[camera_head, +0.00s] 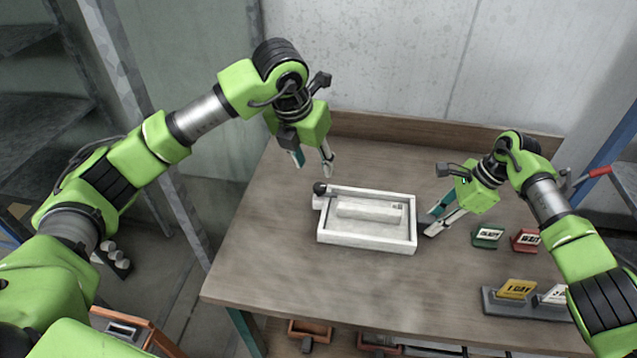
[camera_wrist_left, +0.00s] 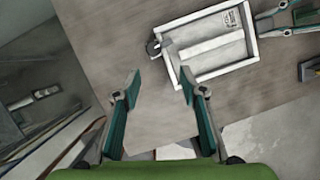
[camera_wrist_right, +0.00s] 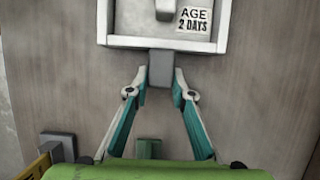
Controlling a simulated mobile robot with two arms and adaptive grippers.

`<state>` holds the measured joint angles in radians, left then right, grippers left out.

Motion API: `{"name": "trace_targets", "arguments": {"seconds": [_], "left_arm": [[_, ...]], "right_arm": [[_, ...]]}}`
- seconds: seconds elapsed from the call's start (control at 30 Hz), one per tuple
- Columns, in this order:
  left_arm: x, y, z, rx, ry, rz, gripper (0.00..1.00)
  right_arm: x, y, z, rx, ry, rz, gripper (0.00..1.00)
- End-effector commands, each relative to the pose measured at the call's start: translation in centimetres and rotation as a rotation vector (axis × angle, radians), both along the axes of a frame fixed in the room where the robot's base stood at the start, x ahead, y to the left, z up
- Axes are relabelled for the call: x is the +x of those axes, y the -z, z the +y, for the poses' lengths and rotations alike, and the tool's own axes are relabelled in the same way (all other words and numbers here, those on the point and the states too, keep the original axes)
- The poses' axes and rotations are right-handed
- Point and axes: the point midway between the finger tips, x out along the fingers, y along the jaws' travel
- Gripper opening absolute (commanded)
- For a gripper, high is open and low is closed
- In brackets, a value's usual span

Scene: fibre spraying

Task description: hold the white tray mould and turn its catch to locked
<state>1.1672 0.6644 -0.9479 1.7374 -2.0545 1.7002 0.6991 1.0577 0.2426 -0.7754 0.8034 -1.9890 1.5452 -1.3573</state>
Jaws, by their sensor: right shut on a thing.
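The white tray mould (camera_head: 367,246) lies flat on the table, with a raised block inside. In the right wrist view its wall (camera_wrist_right: 120,41) shows beside an "AGE 2 DAYS" label. The catch, with a dark round knob (camera_head: 320,188), sits at its left far corner; it also shows in the left wrist view (camera_wrist_left: 153,48). I cannot tell whether it is locked. My right gripper (camera_head: 430,222) is at the mould's right side, shut on its grey tab (camera_wrist_right: 161,68). My left gripper (camera_head: 313,166) is open and empty, above the table behind the catch.
A green block (camera_head: 487,237) and a red block (camera_head: 525,240) with labels stand to the right. A dark rack (camera_head: 525,306) with yellow and white tags is at the front right. A low board (camera_head: 420,132) edges the table's back. The table left of the mould is clear.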

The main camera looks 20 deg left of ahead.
Motion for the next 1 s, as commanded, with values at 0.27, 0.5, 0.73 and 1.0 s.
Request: {"name": "trace_targets", "arguments": {"seconds": [0.27, 0.5, 0.73, 1.0], "left_arm": [[0.5, 1.0, 0.9, 0.015, -0.014, -0.061, 0.39], [2.1, 5.2, 0.6, 0.015, -0.015, -0.057, 0.39], [3.7, 9.1, 0.4, 0.014, -0.016, -0.059, 0.39], [4.7, 11.1, 0.2, 0.015, -0.014, -0.061, 0.39]], "right_arm": [[0.0, -0.1, 0.0, 0.000, -0.001, -0.001, 0.00], [0.0, -0.1, 0.0, 0.001, -0.001, -0.001, 0.00], [0.0, -0.1, 0.0, 0.001, -0.001, -0.001, 0.00], [0.0, -0.1, 0.0, 0.001, -0.001, -0.001, 0.00]]}}
